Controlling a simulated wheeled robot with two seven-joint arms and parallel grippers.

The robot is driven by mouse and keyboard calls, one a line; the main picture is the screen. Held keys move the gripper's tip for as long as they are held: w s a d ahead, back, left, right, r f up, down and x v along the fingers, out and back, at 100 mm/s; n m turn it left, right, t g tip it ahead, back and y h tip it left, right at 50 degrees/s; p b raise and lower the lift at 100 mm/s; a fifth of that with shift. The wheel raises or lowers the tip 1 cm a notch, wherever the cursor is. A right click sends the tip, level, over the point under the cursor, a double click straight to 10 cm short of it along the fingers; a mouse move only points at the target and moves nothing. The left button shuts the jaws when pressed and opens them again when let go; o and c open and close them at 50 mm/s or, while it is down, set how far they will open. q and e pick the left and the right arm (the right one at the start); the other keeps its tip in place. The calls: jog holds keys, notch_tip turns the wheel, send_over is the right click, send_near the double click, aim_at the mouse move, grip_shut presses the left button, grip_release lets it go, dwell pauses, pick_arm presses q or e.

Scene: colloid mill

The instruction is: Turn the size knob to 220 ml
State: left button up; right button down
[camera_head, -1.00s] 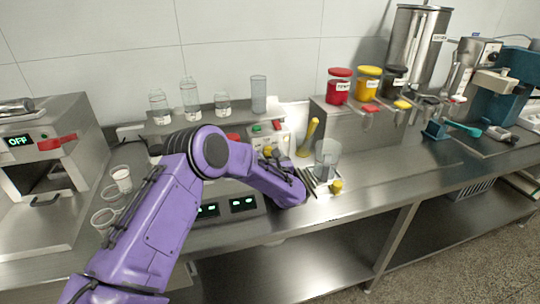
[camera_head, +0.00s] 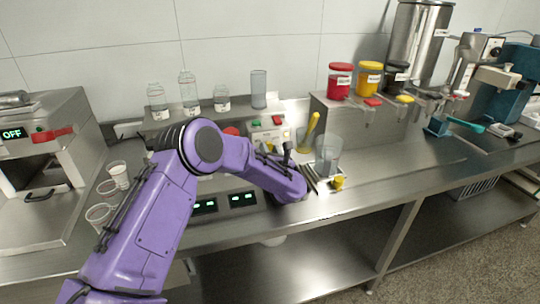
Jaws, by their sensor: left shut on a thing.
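The mill's control panel (camera_head: 268,124), a pale box with a green and a red button, stands at the back of the counter, left of the middle. My left gripper (camera_head: 284,157) is just in front of and below this panel, with its dark fingers partly hidden by my purple forearm. It is shut on the size knob, which its fingers and my arm mostly hide. The knob's setting cannot be read. My right gripper is out of view.
A clear jug (camera_head: 328,154), a yellow pestle-like tool (camera_head: 313,124) and a small yellow-topped piece (camera_head: 338,183) stand close right of my gripper. Clear cups (camera_head: 118,174) stand at left. Red (camera_head: 340,84) and yellow (camera_head: 368,80) canisters stand right; the counter's right front is clear.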

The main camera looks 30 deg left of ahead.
pick_arm(q)
jog(key=m+b, duration=0.1)
jog(key=m, duration=0.2)
jog(key=shift+f+m, duration=0.1)
jog(key=shift+m, duration=0.2)
jog(key=shift+m+b, duration=0.3)
jog(key=shift+m, duration=1.4)
jog(key=o, duration=1)
jog(key=shift+o, duration=0.2)
